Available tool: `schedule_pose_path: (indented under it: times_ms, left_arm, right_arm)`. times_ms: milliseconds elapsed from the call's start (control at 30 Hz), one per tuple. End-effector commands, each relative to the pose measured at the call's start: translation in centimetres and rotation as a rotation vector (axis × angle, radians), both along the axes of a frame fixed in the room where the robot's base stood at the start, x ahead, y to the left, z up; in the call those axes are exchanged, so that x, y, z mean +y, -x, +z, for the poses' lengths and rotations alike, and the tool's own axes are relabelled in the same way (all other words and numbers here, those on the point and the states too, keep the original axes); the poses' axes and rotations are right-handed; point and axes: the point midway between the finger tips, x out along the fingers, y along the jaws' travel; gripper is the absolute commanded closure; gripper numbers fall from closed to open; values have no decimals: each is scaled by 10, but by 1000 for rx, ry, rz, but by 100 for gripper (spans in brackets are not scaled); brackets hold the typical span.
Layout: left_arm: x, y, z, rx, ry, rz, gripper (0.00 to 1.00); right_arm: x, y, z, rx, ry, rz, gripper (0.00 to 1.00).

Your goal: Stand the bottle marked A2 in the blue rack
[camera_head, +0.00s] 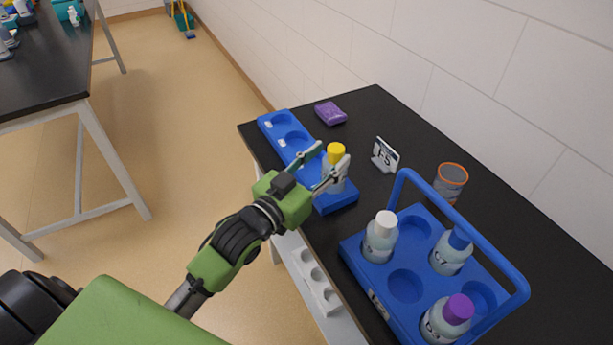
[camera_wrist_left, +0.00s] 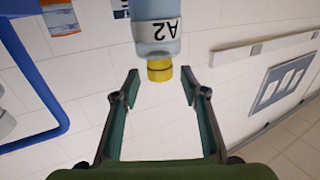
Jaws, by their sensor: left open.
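The bottle marked A2 (camera_head: 334,178) has a yellow cap and appears upright in the near-end well of the long blue rack (camera_head: 299,161). Its base is partly hidden in the head view. In the left wrist view the bottle (camera_wrist_left: 157,32) appears upside down, with its A2 label readable and its yellow cap between the fingertips. My left gripper (camera_head: 332,152) is open, with a finger on either side of the bottle's upper part. It also shows in the left wrist view (camera_wrist_left: 160,71), with gaps beside the cap. My right gripper is not in view.
A blue carrier (camera_head: 352,246) with a high handle (camera_head: 462,232) stands nearby, holding white-, blue- and purple-capped bottles. A sign marked F5 (camera_head: 385,155), a purple block (camera_head: 330,113) and an orange-rimmed cup (camera_head: 451,181) stand along the wall side. Black bench top is clear between them.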

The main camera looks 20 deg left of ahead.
Motion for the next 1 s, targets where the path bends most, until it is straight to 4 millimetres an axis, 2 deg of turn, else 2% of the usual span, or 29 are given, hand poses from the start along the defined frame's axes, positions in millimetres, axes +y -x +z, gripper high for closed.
schedule_pose_path:
  times_ms: [33, 200, 433, 667, 1000]
  left_arm:
    - [3, 11, -3, 3, -1, 0, 60]
    - [11, 40, -3, 3, -1, 1, 60]
    - [18, 69, -2, 3, -1, 0, 60]
    - [21, 80, 0, 0, -1, 0, 60]
    - [21, 81, 0, 0, -1, 0, 60]
  right_arm:
    - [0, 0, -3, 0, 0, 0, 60]
    - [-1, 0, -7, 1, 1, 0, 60]
    - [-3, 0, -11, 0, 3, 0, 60]
    - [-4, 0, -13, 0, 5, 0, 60]
    - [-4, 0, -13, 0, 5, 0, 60]
